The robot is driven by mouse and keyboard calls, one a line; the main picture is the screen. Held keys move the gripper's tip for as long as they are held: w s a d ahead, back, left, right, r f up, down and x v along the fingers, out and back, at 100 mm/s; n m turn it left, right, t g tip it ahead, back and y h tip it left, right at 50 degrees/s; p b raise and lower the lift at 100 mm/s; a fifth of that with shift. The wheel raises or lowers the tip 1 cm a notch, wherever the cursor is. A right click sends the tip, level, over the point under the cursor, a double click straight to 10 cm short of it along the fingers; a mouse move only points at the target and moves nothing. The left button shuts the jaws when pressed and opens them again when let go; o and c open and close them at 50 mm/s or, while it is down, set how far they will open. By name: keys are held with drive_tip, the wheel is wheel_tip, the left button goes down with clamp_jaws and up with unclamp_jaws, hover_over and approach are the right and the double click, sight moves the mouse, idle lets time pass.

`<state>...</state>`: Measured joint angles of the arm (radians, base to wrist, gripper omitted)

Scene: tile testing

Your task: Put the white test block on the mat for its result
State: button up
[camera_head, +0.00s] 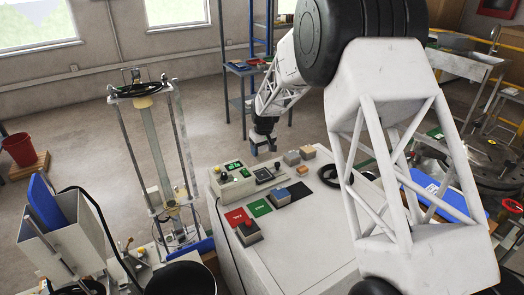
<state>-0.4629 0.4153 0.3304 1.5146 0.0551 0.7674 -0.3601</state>
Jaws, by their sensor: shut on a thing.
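My gripper (264,147) is small and far off in the head view, above the back of the grey bench. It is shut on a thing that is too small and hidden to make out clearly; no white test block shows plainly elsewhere. A red mat (234,214) and a green mat (260,208) with pale lettering lie side by side on the bench, with a black mat (297,190) to their right. My gripper is behind these mats, apart from them. A grey block with a red top (249,234) sits at the red mat's front edge.
A tester with green displays (232,170) stands left of my gripper. A block with a blue top (281,197) sits by the green and black mats. Orange-and-grey blocks (307,153) stand at the back right. My arm hides the bench's right part.

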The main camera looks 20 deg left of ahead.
idle(0.4)
drive_tip(key=w+d+f+m, duration=0.2)
drive_tip(key=d+m, duration=0.1)
drive_tip(key=d, duration=0.8)
drive_tip(key=w+d+f+m+h, duration=0.15)
drive_tip(key=d+m, duration=0.25)
drive_tip(key=d, duration=0.8)
drive_tip(key=w+d+f+m, duration=0.2)
drive_tip(key=d+f+m, duration=0.1)
drive_tip(key=d, duration=0.8)
drive_tip(key=r+n+y, duration=0.2)
drive_tip(key=n, duration=0.8)
hover_over(259, 206)
drive_tip(key=shift+s+d+f+h, duration=0.2)
drive_tip(key=shift+s+h, duration=0.05)
drive_tip(key=shift+s, duration=0.05)
drive_tip(key=shift+f, duration=0.1)
drive_tip(key=shift+f, duration=3.1)
drive_tip(key=shift+f, duration=0.3)
drive_tip(key=o, duration=1.5)
drive_tip(key=shift+c, duration=0.2)
